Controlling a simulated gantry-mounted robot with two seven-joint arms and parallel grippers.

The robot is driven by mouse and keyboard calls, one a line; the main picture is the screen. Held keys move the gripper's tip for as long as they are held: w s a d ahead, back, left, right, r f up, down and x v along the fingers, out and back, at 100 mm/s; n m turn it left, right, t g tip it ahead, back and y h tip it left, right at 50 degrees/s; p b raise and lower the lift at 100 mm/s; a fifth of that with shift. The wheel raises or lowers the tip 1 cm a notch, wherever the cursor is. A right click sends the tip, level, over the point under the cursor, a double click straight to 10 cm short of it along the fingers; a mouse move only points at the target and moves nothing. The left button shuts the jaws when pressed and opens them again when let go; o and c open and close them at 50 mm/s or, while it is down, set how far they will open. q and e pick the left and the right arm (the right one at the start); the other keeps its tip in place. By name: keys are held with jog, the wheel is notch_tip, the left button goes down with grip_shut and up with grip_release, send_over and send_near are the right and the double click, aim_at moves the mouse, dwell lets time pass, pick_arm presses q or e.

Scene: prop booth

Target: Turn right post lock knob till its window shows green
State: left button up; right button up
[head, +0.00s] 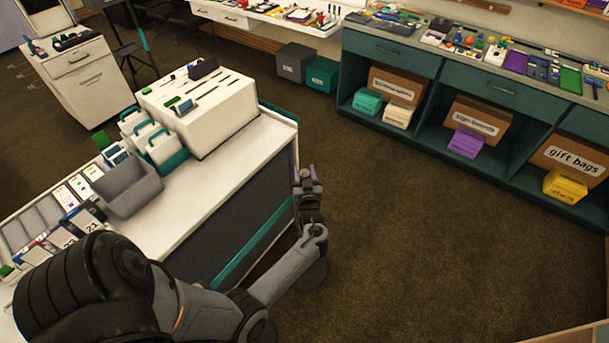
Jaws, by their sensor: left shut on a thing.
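My left gripper (307,177) is beside the right end of the white-topped counter (213,190), at the end of my outstretched arm. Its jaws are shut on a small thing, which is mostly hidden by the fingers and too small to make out. Purplish-grey parts show at the jaws. I cannot make out a post, a lock knob or its colour window in the head view. My right gripper is not in view.
The counter carries a white box (212,118), white-and-teal containers (166,150) and a grey bin (128,190). Teal shelving (488,93) with labelled boxes stands along the back right. Open brown floor (430,230) lies to the right of my left gripper.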

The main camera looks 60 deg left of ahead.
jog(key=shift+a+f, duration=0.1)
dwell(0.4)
pick_arm(q)
jog(key=o, duration=0.9)
jog(key=shift+o, duration=0.2)
